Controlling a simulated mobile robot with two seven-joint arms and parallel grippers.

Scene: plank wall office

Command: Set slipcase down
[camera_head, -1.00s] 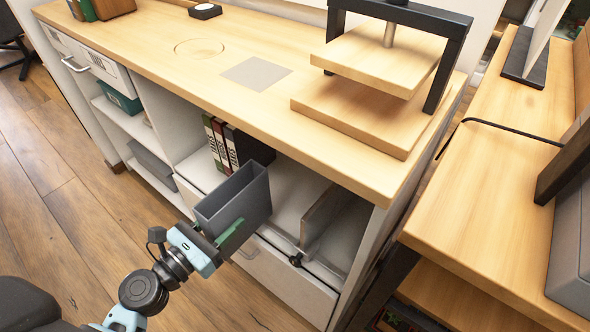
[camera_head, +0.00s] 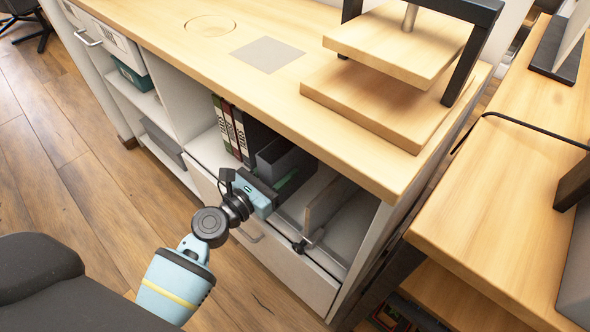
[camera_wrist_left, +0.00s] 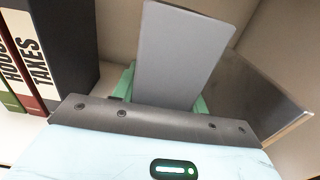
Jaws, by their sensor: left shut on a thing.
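The grey slipcase (camera_head: 286,165) is inside the open shelf bay under the wooden counter, partly hidden behind my left gripper (camera_head: 284,182). In the left wrist view the slipcase (camera_wrist_left: 190,50) stands between the green fingers of my left gripper (camera_wrist_left: 165,95), which is shut on it. A row of binders (camera_head: 232,130) stands to its left; they also show in the left wrist view (camera_wrist_left: 45,55), apart from the slipcase. Whether the slipcase's base touches the shelf is hidden. My right gripper is not in view.
A thin upright divider (camera_head: 328,204) stands to the right in the bay, with a dark clamp-like piece at its front. The counter edge (camera_head: 330,150) overhangs the bay. A wooden press (camera_head: 400,70) stands on the counter. A drawer front (camera_head: 285,266) lies below.

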